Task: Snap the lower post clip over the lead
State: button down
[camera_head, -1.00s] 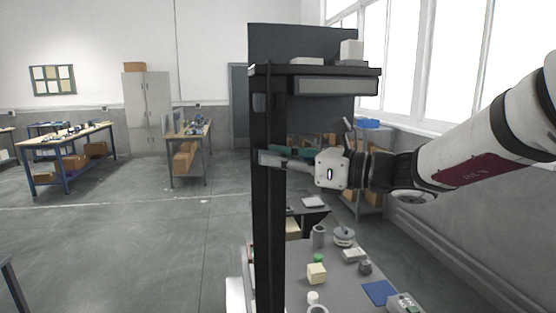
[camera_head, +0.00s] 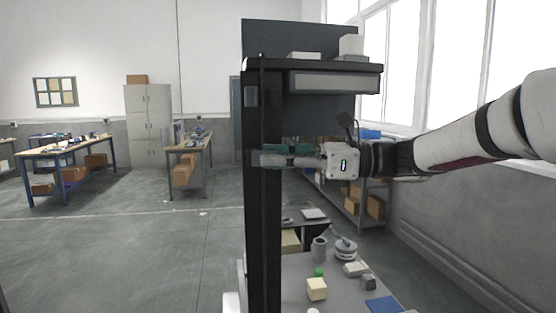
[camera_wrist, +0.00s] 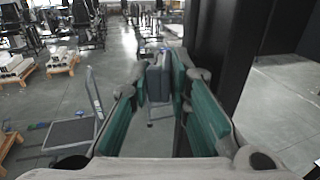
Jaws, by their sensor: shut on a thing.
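The dark post (camera_head: 262,220) stands upright in the middle of the head view. A thin black lead (camera_head: 262,75) runs down its face near the top. A small grey upper clip (camera_head: 251,97) sits on the post's left side. My gripper (camera_head: 270,157), with green finger pads, reaches across the post from the right. In the wrist view my gripper (camera_wrist: 160,95) is shut on a grey-blue block, which looks like the lower clip (camera_wrist: 158,82). Its left end (camera_head: 256,158) shows at the post's left edge. Whether it is over the lead is hidden by my fingers.
A dark shelf (camera_head: 320,66) with pale boxes juts right above my gripper. Open floor (camera_head: 120,240) lies left of the post.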

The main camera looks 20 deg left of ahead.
jog(key=shift+s+a+r, duration=0.1)
jog(key=shift+s+a, duration=0.05)
jog(key=shift+s, duration=0.05)
dwell(0.6)
jog(key=c, duration=1.7)
grip_release()
jog(key=shift+o, duration=0.2)
jog(key=shift+w, duration=0.1)
jog(key=v, duration=0.7)
jog(key=shift+d, duration=0.4)
